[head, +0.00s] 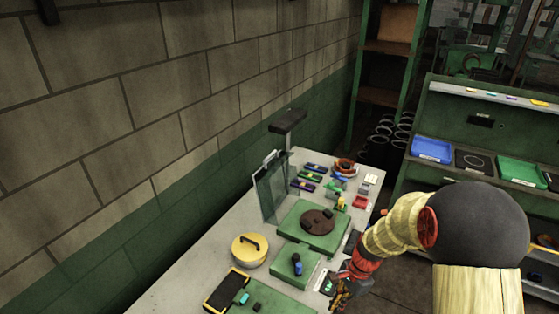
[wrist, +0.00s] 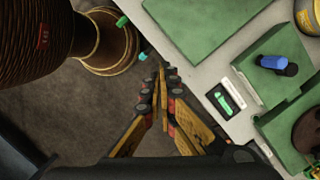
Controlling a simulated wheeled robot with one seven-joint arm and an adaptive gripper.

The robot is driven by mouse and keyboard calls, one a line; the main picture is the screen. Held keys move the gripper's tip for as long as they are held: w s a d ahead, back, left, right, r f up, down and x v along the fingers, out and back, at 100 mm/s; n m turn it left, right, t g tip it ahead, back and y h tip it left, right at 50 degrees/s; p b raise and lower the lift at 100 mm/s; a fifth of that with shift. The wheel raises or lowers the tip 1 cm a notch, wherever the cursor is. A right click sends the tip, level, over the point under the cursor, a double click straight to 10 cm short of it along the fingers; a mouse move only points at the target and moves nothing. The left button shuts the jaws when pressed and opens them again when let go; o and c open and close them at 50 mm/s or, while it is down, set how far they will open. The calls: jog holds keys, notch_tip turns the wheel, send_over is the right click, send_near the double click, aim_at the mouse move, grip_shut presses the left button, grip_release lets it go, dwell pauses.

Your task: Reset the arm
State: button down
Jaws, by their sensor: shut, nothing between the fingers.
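My arm reaches in from the right in the head view, with my gripper (head: 340,291) low beside the right edge of the table. In the wrist view my gripper (wrist: 161,72) shows its two yellow and dark fingers meeting at the tips, with nothing held between them. The fingertips are at the table edge, with dark floor below and to the left.
The table (head: 185,272) carries green blocks (head: 295,262), a yellow round lidded pot (head: 250,251), a brown disc (head: 317,221) and a clear upright panel (head: 270,187). A green rack with blue (head: 432,150) and green trays stands at right. A brick wall borders the left.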

jog(key=s+r+n+t+h+b, duration=0.1)
jog(key=s+r+n+t+b, duration=0.2)
jog(key=s+r+n+b, duration=0.3)
jog(key=s+r+n+t+h+b, duration=0.1)
jog(key=s+r+n+t+b, duration=0.2)
jog(key=s+b, duration=0.9)
notch_tip(320, 180, up, 4)
jog(key=d+n+b, duration=0.1)
jog(key=n, duration=0.3)
jog(key=shift+f+n+t+h, duration=0.25)
jog(key=shift+n+t+h, duration=0.05)
